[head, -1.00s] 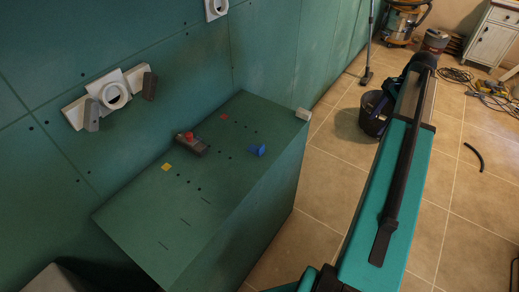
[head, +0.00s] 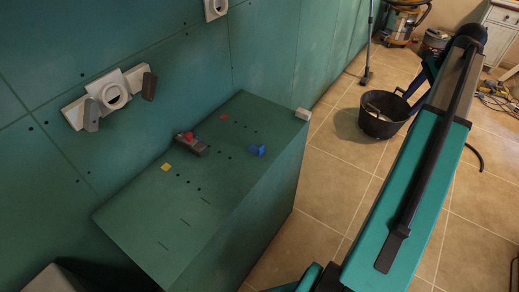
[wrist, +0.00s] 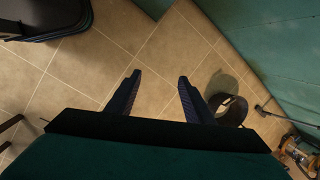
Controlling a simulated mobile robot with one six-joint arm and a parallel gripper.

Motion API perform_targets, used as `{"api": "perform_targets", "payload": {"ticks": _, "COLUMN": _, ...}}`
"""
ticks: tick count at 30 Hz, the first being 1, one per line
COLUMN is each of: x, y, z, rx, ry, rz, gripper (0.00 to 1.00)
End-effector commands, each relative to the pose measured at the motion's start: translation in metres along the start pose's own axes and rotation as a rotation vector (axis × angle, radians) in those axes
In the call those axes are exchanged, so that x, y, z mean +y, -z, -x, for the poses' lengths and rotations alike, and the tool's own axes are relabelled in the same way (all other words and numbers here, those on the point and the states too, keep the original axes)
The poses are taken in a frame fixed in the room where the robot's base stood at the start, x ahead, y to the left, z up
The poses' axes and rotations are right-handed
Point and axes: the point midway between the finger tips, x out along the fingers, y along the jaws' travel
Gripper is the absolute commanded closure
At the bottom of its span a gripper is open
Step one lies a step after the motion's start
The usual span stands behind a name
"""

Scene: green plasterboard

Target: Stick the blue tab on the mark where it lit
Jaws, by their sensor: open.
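The blue tab (head: 258,150) stands on the green box top (head: 150,215), near its right edge in the head view. A flat yellow square (head: 166,167) lies toward the left edge of the top and a flat red square (head: 224,117) toward the back. I cannot tell which spot lit; none glows now. A grey device with a red button (head: 190,144) sits between the squares. My gripper (wrist: 159,78) is open and empty in the wrist view, over bare floor, away from the box top. Its fingers are not clear in the head view.
Dark holes and slots mark the top. White fittings (head: 112,96) stick out from the green wall on the left. A black bucket (head: 382,115) stands on the tiled floor (head: 335,180), which is mostly clear.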

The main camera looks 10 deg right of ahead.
Motion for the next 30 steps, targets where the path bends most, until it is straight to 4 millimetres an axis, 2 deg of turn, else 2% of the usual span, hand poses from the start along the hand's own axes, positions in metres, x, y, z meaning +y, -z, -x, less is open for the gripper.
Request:
{"api": "perform_targets", "payload": {"ticks": 7, "x": 0.0, "y": 0.0, "z": 0.0, "rx": 0.0, "ry": 0.0, "rz": 0.001, "gripper": 0.53}}
{"api": "perform_targets", "payload": {"ticks": 8, "x": 0.0, "y": 0.0, "z": 0.0, "rx": 0.0, "ry": 0.0, "rz": 0.001, "gripper": 0.54}}
{"api": "perform_targets", "payload": {"ticks": 10, "x": 0.0, "y": -0.001, "z": -0.001, "rx": 0.0, "ry": -0.001, "rz": 0.002, "gripper": 0.66}}
{"api": "perform_targets", "payload": {"ticks": 11, "x": 0.0, "y": -0.001, "z": -0.002, "rx": -0.001, "ry": -0.001, "rz": 0.003, "gripper": 0.69}}
{"api": "perform_targets", "payload": {"ticks": 16, "x": 0.0, "y": -0.009, "z": -0.019, "rx": -0.006, "ry": -0.016, "rz": 0.033, "gripper": 0.69}}
{"api": "perform_targets", "payload": {"ticks": 20, "x": 0.001, "y": -0.024, "z": -0.051, "rx": -0.015, "ry": -0.04, "rz": 0.088, "gripper": 0.69}}
{"api": "perform_targets", "payload": {"ticks": 30, "x": 0.021, "y": -0.087, "z": -0.174, "rx": -0.052, "ry": -0.142, "rz": 0.325, "gripper": 0.69}}
